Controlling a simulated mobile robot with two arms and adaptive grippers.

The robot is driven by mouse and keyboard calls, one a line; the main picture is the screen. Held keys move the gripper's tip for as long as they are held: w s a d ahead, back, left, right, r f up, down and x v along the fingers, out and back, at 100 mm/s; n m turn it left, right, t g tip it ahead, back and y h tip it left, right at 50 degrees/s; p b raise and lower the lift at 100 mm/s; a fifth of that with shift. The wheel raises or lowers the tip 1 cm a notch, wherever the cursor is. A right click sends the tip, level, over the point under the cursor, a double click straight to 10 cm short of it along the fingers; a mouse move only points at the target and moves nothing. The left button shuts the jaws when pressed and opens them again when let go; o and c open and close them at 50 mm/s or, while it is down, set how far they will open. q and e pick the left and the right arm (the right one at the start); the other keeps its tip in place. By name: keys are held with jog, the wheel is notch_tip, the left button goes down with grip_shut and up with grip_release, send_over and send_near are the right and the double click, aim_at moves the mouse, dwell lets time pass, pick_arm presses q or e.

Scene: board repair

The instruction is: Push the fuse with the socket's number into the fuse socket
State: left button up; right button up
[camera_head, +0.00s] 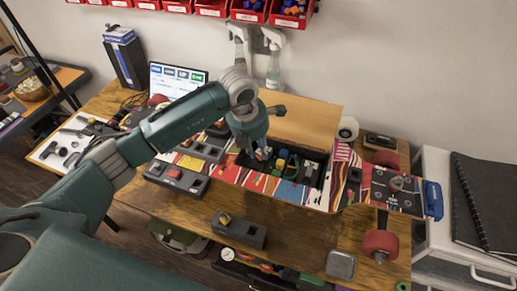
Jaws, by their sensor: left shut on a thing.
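My left gripper (261,152) reaches down over the left end of a dark open bay (313,170) in a colourful skateboard (231,174). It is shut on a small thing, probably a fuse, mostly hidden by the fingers. Something small and pale orange shows at the fingertips. Several small coloured parts, yellow, blue, green and red, stand in the bay right of the gripper. The fuse socket cannot be made out, and no numbers are legible. I cannot tell whether the held thing touches the bay. My right gripper is not in view.
The skateboard lies on a wooden table (300,225). Dark switch boxes (177,179) stand left of it, and another box (238,229) stands in front. A metal tin (340,264) is at the front edge. A screen (177,79) and red bins (248,11) are behind.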

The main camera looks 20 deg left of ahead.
pick_arm(q)
jog(key=shift+f+b, duration=0.4)
jog(key=shift+f, duration=0.05)
dwell(0.5)
jog(key=o, duration=1.3)
jog(key=shift+r, duration=0.45)
jog(key=shift+r+p, duration=0.75)
jog(key=shift+r, duration=0.3)
jog(key=shift+r, duration=0.2)
jog(key=shift+r+p, duration=1.75)
jog(key=shift+r, duration=1.1)
